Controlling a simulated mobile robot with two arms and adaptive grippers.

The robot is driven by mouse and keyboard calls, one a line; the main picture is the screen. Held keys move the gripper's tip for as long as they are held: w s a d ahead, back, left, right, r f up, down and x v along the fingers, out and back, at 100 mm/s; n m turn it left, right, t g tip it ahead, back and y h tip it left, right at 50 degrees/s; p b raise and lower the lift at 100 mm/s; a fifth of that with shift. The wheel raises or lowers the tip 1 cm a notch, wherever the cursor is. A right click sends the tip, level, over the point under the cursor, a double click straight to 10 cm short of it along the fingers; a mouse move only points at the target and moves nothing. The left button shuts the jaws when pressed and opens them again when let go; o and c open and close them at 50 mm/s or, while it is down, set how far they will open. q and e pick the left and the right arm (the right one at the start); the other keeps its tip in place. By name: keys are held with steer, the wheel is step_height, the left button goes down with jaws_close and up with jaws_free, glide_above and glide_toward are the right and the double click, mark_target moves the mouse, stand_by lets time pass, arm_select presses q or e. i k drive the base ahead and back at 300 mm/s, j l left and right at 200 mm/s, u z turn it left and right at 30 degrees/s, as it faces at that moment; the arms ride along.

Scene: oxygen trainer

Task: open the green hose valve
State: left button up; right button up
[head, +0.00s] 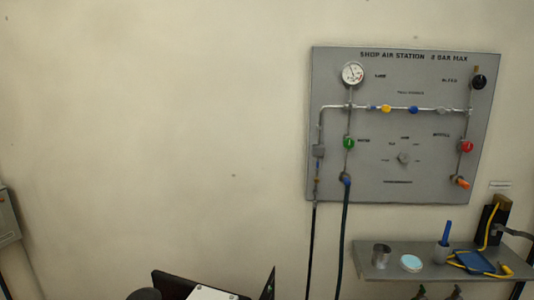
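The green hose valve (349,143) is a small round green knob on a vertical pipe, in the left half of the grey wall panel (430,180). The panel is titled "SHOP AIR STATION". Below the valve, the pipe ends at a blue fitting (346,180), and a dark green hose (345,235) hangs from it. The valve is too small in the head view to tell its handle position. Nothing covers it. Neither of my grippers can be made out in the head view.
The panel also carries a gauge (353,73), a red knob (467,147), an orange handle (461,182) and a black knob (479,82). A shelf (375,270) below holds a metal cup (381,255) and other items. The wall left of the panel is bare.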

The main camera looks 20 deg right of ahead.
mark_target(349, 142)
steer(key=z, duration=1.25)
